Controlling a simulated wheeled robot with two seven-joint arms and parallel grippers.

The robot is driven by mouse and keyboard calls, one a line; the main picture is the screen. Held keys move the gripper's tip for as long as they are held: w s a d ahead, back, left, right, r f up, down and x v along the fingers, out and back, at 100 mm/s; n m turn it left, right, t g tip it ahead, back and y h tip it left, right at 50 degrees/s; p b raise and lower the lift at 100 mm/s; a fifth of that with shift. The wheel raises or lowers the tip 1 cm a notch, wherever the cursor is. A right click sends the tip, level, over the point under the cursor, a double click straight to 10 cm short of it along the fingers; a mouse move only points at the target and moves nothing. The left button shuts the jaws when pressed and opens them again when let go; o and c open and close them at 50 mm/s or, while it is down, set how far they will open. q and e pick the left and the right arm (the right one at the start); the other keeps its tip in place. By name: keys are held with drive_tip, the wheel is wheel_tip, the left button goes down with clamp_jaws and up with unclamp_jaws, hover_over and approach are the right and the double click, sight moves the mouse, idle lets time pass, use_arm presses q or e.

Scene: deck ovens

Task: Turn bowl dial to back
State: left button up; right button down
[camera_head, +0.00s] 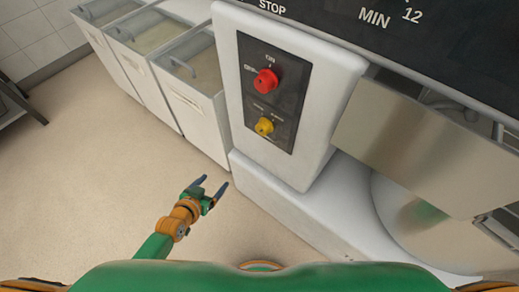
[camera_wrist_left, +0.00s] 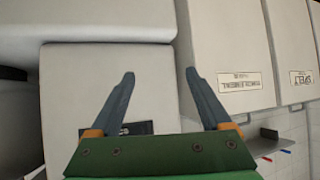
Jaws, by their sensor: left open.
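Two dials sit on a dark panel (camera_head: 283,77) on the white housing of a large machine. The upper one is a red dial (camera_head: 265,81) near ON lettering. The lower one is a yellow dial (camera_head: 264,126); the lettering by it is too small to read, so I cannot tell for sure which is the bowl dial. My left gripper (camera_head: 211,188) is open and empty, below and left of the panel, apart from both dials. In the left wrist view its two fingers (camera_wrist_left: 157,85) are spread before white surfaces. My right gripper is not in view.
Several white bins (camera_head: 195,100) with clear lids stand left of the machine. A steel guard (camera_head: 425,145) and a large bowl (camera_head: 430,225) are at the right. The machine's white base (camera_head: 290,205) juts out below the panel. Open floor (camera_head: 100,170) lies at the left.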

use_arm(q)
drive_tip(key=w+d+r+m+t+h+b, duration=0.2)
drive_tip(key=w+d+r+h+b, duration=0.1)
drive_tip(key=w+d+r, duration=0.15)
drive_tip(key=m+t+h+b, duration=0.2)
drive_tip(key=h+b, duration=0.1)
drive_tip(key=h, duration=0.2)
approach(260, 132)
drive_tip(key=x, duration=0.9)
drive_tip(key=shift+w+d+r, duration=0.1)
drive_tip(key=shift+w+d, duration=0.15)
drive_tip(key=shift+s+a, duration=0.1)
clamp_jaws()
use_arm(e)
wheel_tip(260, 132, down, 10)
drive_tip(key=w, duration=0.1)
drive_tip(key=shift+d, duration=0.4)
